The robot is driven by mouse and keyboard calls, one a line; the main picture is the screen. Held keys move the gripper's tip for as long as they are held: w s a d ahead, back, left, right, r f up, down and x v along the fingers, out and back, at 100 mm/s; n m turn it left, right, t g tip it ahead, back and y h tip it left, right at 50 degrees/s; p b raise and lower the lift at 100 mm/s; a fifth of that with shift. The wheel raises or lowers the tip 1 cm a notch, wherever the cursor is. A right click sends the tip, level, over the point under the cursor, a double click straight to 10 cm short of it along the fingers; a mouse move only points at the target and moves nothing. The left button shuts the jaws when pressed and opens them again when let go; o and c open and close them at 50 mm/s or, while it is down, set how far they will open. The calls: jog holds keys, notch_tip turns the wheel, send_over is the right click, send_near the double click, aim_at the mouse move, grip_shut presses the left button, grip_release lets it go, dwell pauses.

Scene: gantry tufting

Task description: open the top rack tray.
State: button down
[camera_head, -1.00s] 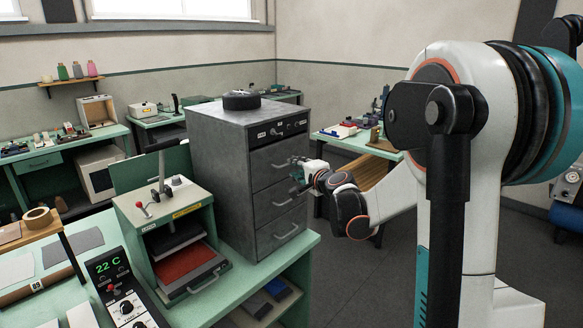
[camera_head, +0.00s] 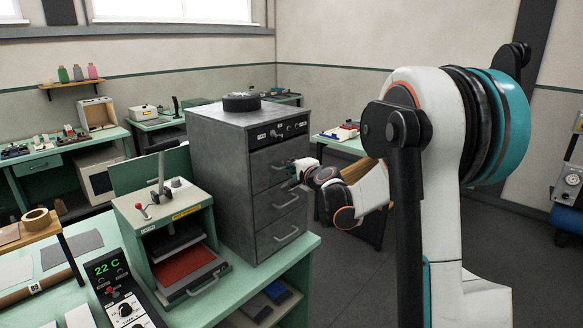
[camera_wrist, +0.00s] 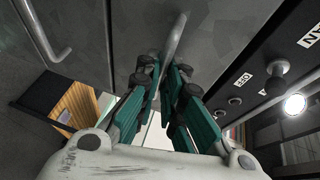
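The grey metal rack (camera_head: 219,165) stands on the green bench and has three stacked trays with bar handles. The top rack tray (camera_head: 266,172) is the highest one, below a black control strip, and looks flush with the rack front. My gripper (camera_head: 294,176) is at its front. In the wrist view the bar handle (camera_wrist: 174,36) of the top tray runs down between the tips of my gripper (camera_wrist: 163,72). The gap between the fingers is narrow, about the handle's width, and the fingers look shut on it. The fingertips hide the handle's near end.
The middle tray's handle (camera_head: 287,200) and bottom tray's handle (camera_head: 288,236) stick out below. The control strip (camera_head: 281,133) has knobs. A black round object (camera_head: 241,102) lies on the rack. A green press-like device (camera_head: 164,215) stands to the left. The floor (camera_head: 345,275) to the right is clear.

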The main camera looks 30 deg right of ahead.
jog(key=shift+s, duration=0.15)
jog(key=s+d, duration=0.3)
jog(key=s, duration=0.7)
jog(key=s+d, duration=0.4)
jog(key=s, duration=0.6)
jog(key=shift+d, duration=0.15)
jog(key=c, duration=1.7)
grip_release()
jog(key=s, duration=0.2)
jog(key=s+r, duration=0.1)
jog(key=s, duration=0.4)
jog(key=shift+s+r, duration=0.15)
jog(key=shift+s, duration=0.05)
